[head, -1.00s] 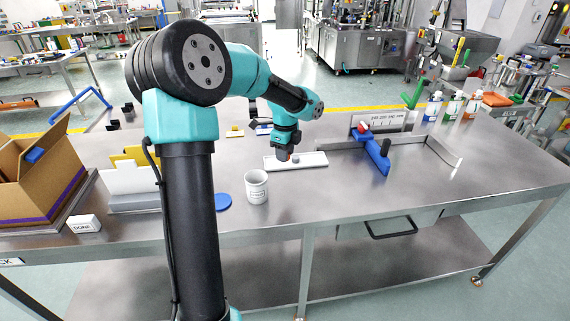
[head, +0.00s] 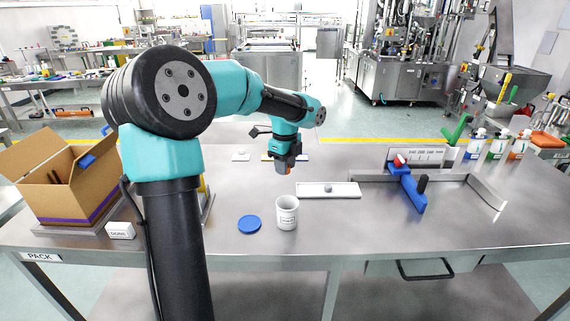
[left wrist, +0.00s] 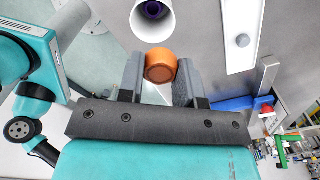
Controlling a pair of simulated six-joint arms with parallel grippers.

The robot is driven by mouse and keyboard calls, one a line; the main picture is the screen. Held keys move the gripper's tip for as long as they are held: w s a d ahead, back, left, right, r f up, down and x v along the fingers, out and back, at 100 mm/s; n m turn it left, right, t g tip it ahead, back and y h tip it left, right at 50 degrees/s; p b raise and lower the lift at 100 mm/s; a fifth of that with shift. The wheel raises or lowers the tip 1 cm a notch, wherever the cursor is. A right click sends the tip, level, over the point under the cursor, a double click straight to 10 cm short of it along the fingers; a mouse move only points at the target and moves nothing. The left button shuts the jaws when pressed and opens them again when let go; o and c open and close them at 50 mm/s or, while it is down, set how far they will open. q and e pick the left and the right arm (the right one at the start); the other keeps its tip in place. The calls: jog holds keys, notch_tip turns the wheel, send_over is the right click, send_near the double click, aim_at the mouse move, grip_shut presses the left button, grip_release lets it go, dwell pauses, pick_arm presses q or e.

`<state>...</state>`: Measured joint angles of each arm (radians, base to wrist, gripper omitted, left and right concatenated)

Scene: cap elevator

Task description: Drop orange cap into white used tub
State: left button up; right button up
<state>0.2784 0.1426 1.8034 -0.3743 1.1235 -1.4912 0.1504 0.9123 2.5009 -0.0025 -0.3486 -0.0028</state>
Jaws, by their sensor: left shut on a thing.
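The orange cap (left wrist: 161,66) is pinched between the two grey fingers of my left gripper (left wrist: 158,78) in the left wrist view. In the head view my left gripper (head: 284,170) points down, held above the table, with a bit of orange at its tips. The white tub (head: 287,213) stands upright on the table, in front of the gripper in the picture. Small lettering on it is hard to read. In the left wrist view the tub's open mouth (left wrist: 153,10) lies just beyond the cap, with something dark purple inside. My right gripper is not in view.
A blue disc (head: 249,224) lies left of the tub. A white strip with a grey knob (head: 328,190) lies to its right. A blue fixture (head: 409,190) and several bottles stand farther right. An open cardboard box (head: 62,190) is at the left.

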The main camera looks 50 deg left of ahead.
pick_arm(q)
jog(key=shift+f, duration=2.75)
jog(key=o, duration=1)
jog(key=shift+r, duration=0.15)
notch_tip(320, 180, up, 17)
jog(key=shift+r, duration=0.1)
